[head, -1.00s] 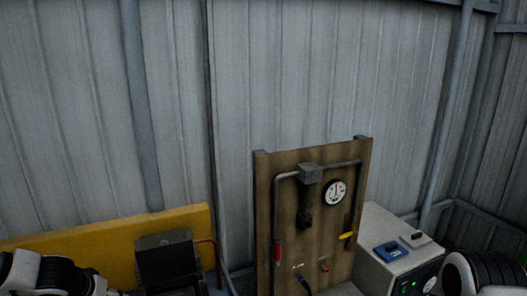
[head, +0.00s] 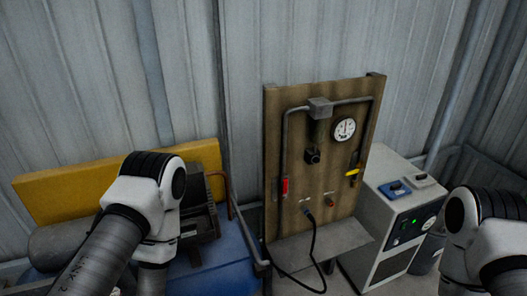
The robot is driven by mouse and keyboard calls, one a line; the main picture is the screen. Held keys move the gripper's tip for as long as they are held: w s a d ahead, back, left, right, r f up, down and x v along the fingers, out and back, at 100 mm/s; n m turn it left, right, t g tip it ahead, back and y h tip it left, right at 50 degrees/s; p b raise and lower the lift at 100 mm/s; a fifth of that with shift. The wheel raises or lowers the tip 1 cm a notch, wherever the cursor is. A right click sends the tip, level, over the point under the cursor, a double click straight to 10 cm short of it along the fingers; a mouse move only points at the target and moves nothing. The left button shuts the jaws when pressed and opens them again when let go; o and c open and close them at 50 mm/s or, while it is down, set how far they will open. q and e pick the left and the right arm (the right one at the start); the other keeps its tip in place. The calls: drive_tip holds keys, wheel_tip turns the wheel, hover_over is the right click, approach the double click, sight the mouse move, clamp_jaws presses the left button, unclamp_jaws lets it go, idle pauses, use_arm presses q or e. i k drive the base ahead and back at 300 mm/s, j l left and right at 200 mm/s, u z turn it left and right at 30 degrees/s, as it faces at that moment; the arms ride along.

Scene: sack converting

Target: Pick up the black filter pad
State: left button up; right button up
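I cannot make out a black filter pad for certain in the head view. A blue block (head: 396,189) and a small grey piece (head: 422,180) lie on top of the white cabinet (head: 392,235) at the right. My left arm rises from the bottom left and bends at a white and black joint; its gripper is out of sight. My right arm shows at the right edge, in front of the cabinet's right side, and its gripper is also out of sight. Neither gripper's fingers show.
A wooden panel (head: 335,205) with pipes, a gauge (head: 344,129) and a black cable (head: 312,250) stands in the middle. A dark machine (head: 205,217) and yellow board (head: 65,190) are at the left, partly behind my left arm. Corrugated wall (head: 300,40) closes the back.

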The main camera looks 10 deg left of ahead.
sight(192, 226)
drive_tip(key=u, duration=0.95)
